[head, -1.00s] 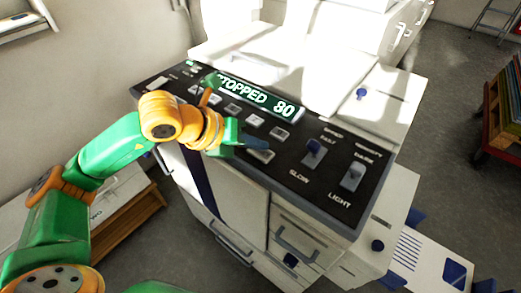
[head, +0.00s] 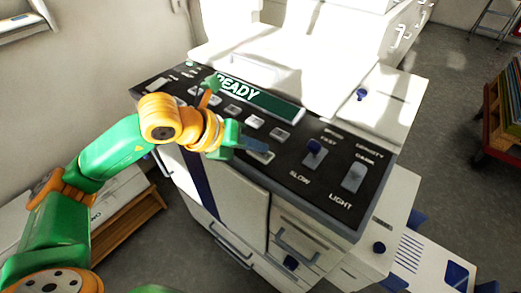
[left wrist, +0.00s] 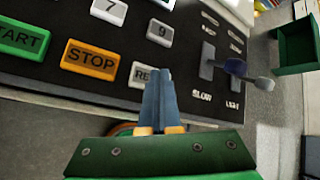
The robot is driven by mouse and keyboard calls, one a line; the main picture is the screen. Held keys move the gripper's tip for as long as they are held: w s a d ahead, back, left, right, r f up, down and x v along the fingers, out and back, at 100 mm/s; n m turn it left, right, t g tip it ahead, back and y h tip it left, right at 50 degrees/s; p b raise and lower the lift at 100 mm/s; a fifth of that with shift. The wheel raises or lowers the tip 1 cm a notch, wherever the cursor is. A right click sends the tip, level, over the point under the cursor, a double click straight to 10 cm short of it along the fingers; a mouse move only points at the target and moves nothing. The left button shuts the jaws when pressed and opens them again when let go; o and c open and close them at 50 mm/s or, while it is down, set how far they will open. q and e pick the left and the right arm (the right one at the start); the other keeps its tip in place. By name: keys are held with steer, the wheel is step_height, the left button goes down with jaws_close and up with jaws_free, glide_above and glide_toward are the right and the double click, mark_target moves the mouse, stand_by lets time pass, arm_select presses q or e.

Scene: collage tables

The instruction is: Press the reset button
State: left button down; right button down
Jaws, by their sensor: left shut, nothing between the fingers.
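The reset button (left wrist: 143,77) is a pale key on the black control panel (left wrist: 200,70). In the left wrist view its first letters "RE" show, and my left fingers cover the rest. It also shows in the head view (head: 262,157), just below the fingertips. My left gripper (left wrist: 158,76) is shut and empty, its blue-grey fingertips over the right part of the button. I cannot tell whether they touch it. The display (head: 255,96) reads "READY". My right gripper is not in view.
The orange STOP button (left wrist: 89,59) and green START button (left wrist: 20,38) lie left of reset. Number keys sit above it. A red cart (head: 500,145) is at the far right.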

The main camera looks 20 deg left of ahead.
mark_target(256, 156)
arm_select(q)
steer(key=shift+r+p, duration=0.4)
steer(key=shift+r, duration=0.3)
steer(key=shift+r, duration=0.15)
step_height(256, 156, up, 5)
steer(key=p, duration=0.4)
steer(key=shift+f, duration=0.2)
